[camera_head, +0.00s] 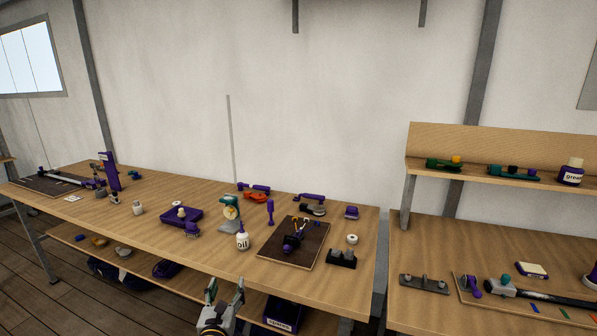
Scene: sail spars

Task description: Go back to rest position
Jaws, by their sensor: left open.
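My left gripper (225,296) shows at the bottom of the head view, in front of the long wooden bench (130,225). Its two fingers stand apart and point up and away, with nothing between them. It is clear of the things on the bench top. My right gripper is not in view.
A lower shelf (120,250) runs beneath. A second bench (430,302) and a raised shelf (500,178) stand at right.

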